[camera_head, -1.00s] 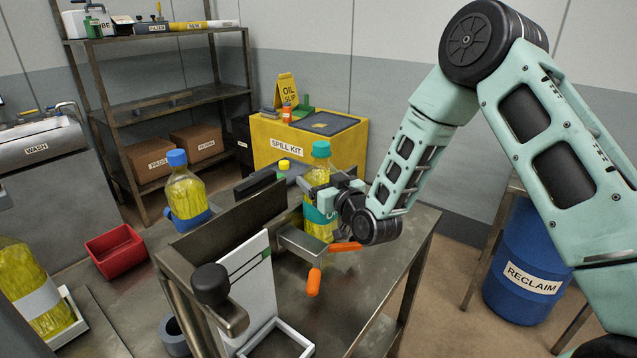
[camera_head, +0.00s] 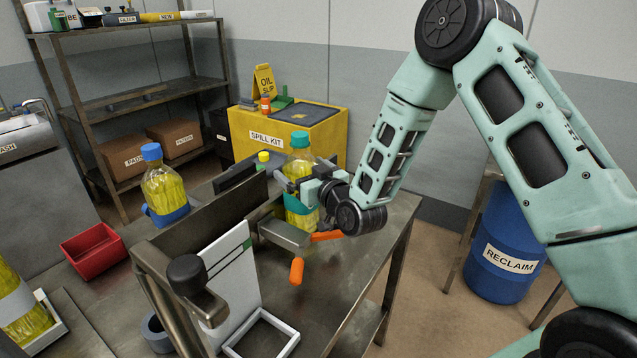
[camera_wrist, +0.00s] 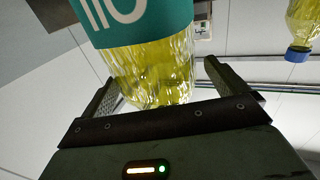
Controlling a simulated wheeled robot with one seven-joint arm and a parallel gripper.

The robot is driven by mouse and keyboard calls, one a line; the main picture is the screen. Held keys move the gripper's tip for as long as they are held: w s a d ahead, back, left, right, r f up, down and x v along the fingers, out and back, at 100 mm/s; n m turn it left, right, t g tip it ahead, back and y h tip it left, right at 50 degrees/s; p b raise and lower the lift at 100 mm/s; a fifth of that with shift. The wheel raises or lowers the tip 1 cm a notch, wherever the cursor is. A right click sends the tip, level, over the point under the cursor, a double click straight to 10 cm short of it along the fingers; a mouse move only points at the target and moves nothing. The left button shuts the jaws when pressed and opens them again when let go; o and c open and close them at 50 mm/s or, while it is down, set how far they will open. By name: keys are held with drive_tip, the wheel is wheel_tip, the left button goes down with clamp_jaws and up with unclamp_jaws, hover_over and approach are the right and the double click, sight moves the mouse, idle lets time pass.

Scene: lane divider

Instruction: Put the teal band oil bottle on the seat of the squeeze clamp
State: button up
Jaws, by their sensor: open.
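The teal band oil bottle (camera_head: 299,165) has a teal cap, yellow oil and a teal label band. It stands upright at the metal squeeze clamp (camera_head: 284,234) with orange handles (camera_head: 296,271). The clamp hides the bottle's foot, so I cannot tell whether it rests on the seat. My gripper (camera_head: 302,186) is open around the bottle at band height. In the wrist view, my gripper's fingers (camera_wrist: 165,85) are spread on either side of the bottle (camera_wrist: 150,70), with a gap visible on the right.
A blue-banded bottle (camera_head: 164,190) stands left, beyond an upright metal plate (camera_head: 205,235). A white board (camera_head: 230,285) and a white square frame (camera_head: 262,335) are in front. A yellow spill kit box (camera_head: 270,135) stands behind. The bench's right part (camera_head: 370,230) is clear.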

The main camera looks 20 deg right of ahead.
drive_tip(key=b+v, duration=0.3)
drive_tip(key=v, duration=0.8)
drive_tip(key=s+a+n+g, duration=0.1)
drive_tip(key=s+a+g, duration=0.2)
drive_tip(key=s+a+f+n+g, duration=0.1)
drive_tip(key=s+a+g, duration=0.2)
drive_tip(key=a, duration=0.1)
drive_tip(key=s+a+f+n+g, duration=0.1)
drive_tip(key=s+a+g, duration=0.2)
drive_tip(key=a, duration=0.1)
drive_tip(key=shift+s+a+f+g, duration=0.1)
drive_tip(key=shift+s+f+g, duration=0.15)
drive_tip(key=shift+s+g, duration=0.1)
drive_tip(key=s+d+r+n+g+h, duration=0.1)
drive_tip(key=s+g, duration=0.3)
drive_tip(key=s, duration=0.6)
drive_tip(key=s+d+r+g+h, duration=0.1)
drive_tip(key=s+r+g+h, duration=0.1)
drive_tip(key=s, duration=0.9)
drive_tip(key=shift+r+n+g+h, duration=0.25)
drive_tip(key=shift+n+g+h, duration=0.15)
drive_tip(key=shift+g, duration=0.45)
